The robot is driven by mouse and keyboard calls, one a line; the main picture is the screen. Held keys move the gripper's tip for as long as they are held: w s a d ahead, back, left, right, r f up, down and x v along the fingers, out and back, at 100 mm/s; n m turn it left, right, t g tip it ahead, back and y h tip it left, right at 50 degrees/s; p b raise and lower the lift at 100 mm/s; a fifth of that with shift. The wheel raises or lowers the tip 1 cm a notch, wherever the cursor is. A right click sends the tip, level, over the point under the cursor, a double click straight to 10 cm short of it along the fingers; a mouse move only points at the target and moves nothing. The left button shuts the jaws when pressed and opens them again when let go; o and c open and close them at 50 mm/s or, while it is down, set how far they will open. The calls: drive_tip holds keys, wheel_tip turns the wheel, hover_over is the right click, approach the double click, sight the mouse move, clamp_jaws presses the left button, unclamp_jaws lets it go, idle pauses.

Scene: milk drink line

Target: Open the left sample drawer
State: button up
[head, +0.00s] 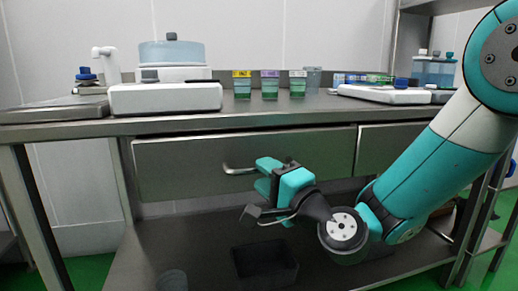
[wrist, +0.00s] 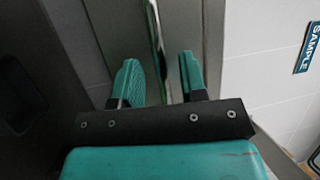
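The left drawer (head: 185,165) has a wide grey metal front under the worktop and looks shut. Its bar handle (head: 238,169) shows in the head view, with its right end hidden behind my gripper. My gripper (head: 266,174) is at that right end, with its teal fingers pointing at the drawer front. In the wrist view my gripper (wrist: 160,82) is open, one finger on each side of a thin shiny strip, which looks like the handle (wrist: 156,45). Gaps show between the strip and both fingers. I cannot tell how far the handle reaches in between them.
A second drawer (head: 392,147) is to the right, partly behind my arm. Cups of green liquid (head: 270,86), a scale (head: 165,97) and other lab ware stand on the worktop (head: 290,116). A dark bin (head: 264,262) stands on the lower shelf (head: 190,245).

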sight(244, 143)
drive_tip(key=p+x, duration=0.2)
drive_tip(key=shift+w+a, duration=0.2)
drive_tip(key=shift+w, duration=0.05)
clamp_jaws()
